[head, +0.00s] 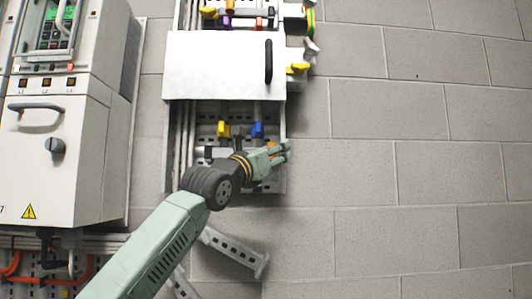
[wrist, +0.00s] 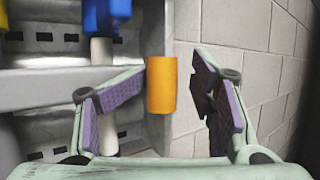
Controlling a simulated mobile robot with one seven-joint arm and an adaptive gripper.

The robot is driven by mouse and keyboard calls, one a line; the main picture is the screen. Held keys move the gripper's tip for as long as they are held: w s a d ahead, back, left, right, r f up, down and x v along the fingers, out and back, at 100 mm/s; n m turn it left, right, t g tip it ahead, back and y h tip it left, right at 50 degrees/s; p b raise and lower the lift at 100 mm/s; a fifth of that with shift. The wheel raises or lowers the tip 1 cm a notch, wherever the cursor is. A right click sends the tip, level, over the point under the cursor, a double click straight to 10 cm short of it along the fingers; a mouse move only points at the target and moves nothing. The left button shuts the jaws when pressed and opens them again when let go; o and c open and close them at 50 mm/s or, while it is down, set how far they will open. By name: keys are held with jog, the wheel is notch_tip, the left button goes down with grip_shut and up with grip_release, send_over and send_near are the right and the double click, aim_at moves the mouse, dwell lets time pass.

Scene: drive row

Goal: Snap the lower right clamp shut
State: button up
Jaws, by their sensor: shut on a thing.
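My gripper (head: 281,152) is at the lower right edge of the open wall cabinet. In the wrist view, an orange cylindrical handle (wrist: 162,85) stands upright between the fingers of my gripper (wrist: 175,88). It sits close to the left finger; a gap shows towards the right finger, and the exact contact is hard to see. The orange handle also shows in the head view (head: 271,146), partly hidden by my gripper. It looks like part of the lower right clamp, whose body is mostly hidden. My gripper is shut on this handle.
A blue handle (head: 258,130) and a yellow handle (head: 223,129) are just left of my gripper. A white panel with a black handle (head: 215,65) is above. A yellow clamp (head: 297,69) is at the cabinet's right side. Block wall (head: 400,170) lies right, clear.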

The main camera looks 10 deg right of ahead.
jog(key=v, duration=1.2)
jog(key=shift+r, duration=0.1)
